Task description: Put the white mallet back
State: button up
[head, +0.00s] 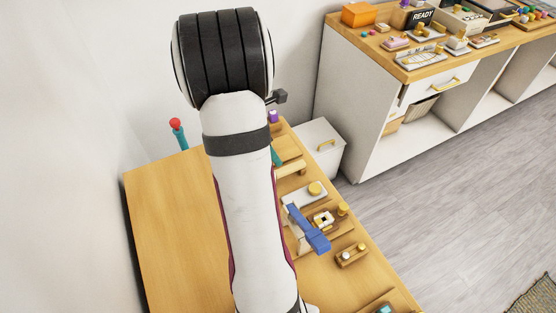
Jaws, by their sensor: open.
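I cannot make out the white mallet for certain. A pale cream cylinder (291,170) lies on the wooden workbench (165,215), partly hidden behind my arm. I cannot tell whether it is part of a mallet. My white arm with its black joint stands upright across the middle of the view and hides much of the bench. My gripper does not show clearly. A small dark grey piece sticks out to the right of the black joint, and I cannot tell what it belongs to.
On the bench's right side are a blue-handled tool (308,230), a pale plate with a gold knob (303,194) and a small wooden holder (351,254). A red-topped teal post (178,132) stands behind. A counter (415,66) with many small items is at upper right. The bench's left is bare.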

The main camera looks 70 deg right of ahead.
jog(key=w+a+r+m+t, duration=0.1)
jog(key=w+a+r+m, duration=0.15)
jog(key=a, duration=0.55)
jog(key=w+a+r+m+y, duration=0.1)
jog(key=w+a+r+m, duration=0.15)
jog(key=a, duration=0.45)
jog(key=w+a+r+m+t, duration=0.1)
jog(key=w+a+r+m, duration=0.2)
jog(key=a, duration=0.5)
jog(key=s+a+r+m+y, duration=0.1)
jog(key=s+a+m, duration=0.2)
jog(key=a, duration=0.5)
jog(key=s+a+r+m+y, duration=0.1)
jog(key=s+a+m+y, duration=0.1)
jog(key=s+a, duration=0.3)
jog(key=a+m, duration=0.1)
jog(key=a, duration=0.3)
jog(key=shift+s+a+m+t+y, duration=0.15)
jog(key=shift+s+m+t+y, duration=0.15)
